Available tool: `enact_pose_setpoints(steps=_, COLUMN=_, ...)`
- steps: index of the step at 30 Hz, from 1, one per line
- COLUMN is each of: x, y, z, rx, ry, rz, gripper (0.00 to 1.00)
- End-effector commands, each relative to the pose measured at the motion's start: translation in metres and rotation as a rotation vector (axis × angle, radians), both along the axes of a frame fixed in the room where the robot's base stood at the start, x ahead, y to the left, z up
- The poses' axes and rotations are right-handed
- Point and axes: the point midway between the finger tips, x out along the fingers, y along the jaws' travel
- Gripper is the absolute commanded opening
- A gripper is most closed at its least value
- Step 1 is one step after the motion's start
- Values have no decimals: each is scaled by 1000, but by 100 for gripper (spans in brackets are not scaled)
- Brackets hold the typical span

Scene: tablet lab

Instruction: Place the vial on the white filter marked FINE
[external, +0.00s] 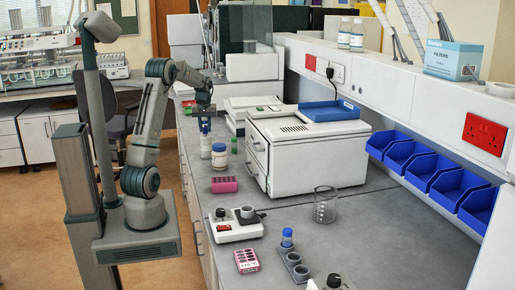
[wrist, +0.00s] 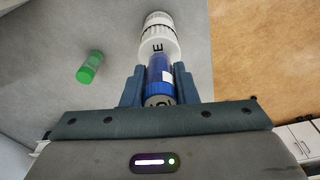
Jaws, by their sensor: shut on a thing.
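My gripper (external: 204,108) is over the bench near its left edge, pointing down. In the wrist view my gripper (wrist: 160,88) is shut on a blue vial (wrist: 159,72) with a white label patch. Just beyond the vial in that view is a white cylindrical thing (wrist: 159,38) with a black letter E and dark bands. The rest of its marking is hidden, so I cannot tell if it reads FINE. I cannot tell whether the vial touches it. In the external view the vial's blue (external: 205,128) shows below the jaws, above a pale upright cylinder (external: 206,147).
A large white machine (external: 310,155) is to the right. The bench edge is close on the left.

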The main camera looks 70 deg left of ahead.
Motion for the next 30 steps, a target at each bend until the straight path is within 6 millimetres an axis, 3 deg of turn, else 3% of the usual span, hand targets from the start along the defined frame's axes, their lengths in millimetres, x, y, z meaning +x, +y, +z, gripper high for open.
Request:
enact_pose_setpoints(steps=13, x=0, y=0, z=-11, rx=0, ry=0, rz=1, gripper=4)
enact_pose_setpoints(steps=14, x=0, y=0, z=-11, rx=0, ry=0, rz=1, gripper=29)
enact_pose_setpoints(steps=16, x=0, y=0, z=-10, rx=0, ry=0, rz=1, gripper=48)
enact_pose_setpoints(steps=25, x=0, y=0, z=-8, rx=0, ry=0, rz=1, gripper=48)
enact_pose_setpoints(steps=30, x=0, y=-1, z=8, rx=4, ry=-3, rz=1, gripper=48)
